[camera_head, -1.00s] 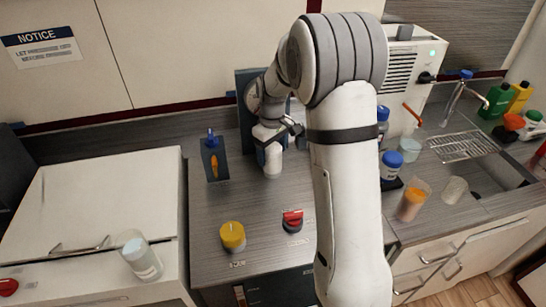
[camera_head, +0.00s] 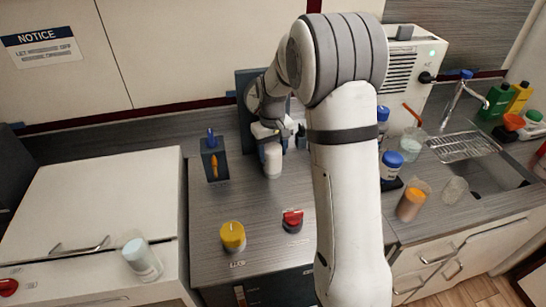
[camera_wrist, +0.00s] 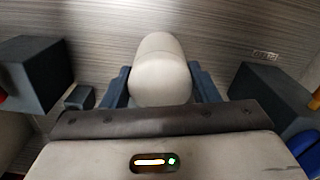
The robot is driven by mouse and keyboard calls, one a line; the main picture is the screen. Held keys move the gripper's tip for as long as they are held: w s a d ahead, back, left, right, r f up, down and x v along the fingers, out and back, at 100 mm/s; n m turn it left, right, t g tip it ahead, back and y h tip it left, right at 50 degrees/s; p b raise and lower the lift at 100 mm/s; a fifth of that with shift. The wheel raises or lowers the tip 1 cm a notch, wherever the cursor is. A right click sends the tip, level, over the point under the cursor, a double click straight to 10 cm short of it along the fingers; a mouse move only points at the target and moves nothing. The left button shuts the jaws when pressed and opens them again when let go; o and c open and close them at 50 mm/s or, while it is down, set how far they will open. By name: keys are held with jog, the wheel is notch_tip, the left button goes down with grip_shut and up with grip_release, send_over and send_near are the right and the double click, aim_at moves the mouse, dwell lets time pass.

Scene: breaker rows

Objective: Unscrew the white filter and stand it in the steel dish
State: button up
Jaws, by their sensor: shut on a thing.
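The white filter (camera_head: 272,161) is a white, round-ended cylinder below my wrist, over the back of the grey counter in the head view. In the wrist view, the filter (camera_wrist: 160,72) sits between the two dark fingers of my gripper (camera_wrist: 161,90), which is shut on it. My gripper (camera_head: 271,136) shows small and partly hidden in the head view. The filter's mounting end is hidden. I cannot make out the steel dish in either view; my arm covers part of the counter.
A dark holder with orange and blue parts (camera_head: 213,160) stands to the left. A yellow knob (camera_head: 232,237) and a red knob (camera_head: 292,221) are at the front. Jars, including an orange one (camera_head: 410,204), stand right of my arm. Dark blocks (camera_wrist: 38,75) flank my gripper.

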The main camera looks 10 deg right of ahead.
jog(key=c, duration=0.3)
jog(key=n, duration=0.4)
jog(key=shift+c, duration=0.3)
jog(key=shift+r, duration=0.15)
jog(key=shift+r+p, duration=1.65)
jog(key=shift+r, duration=0.75)
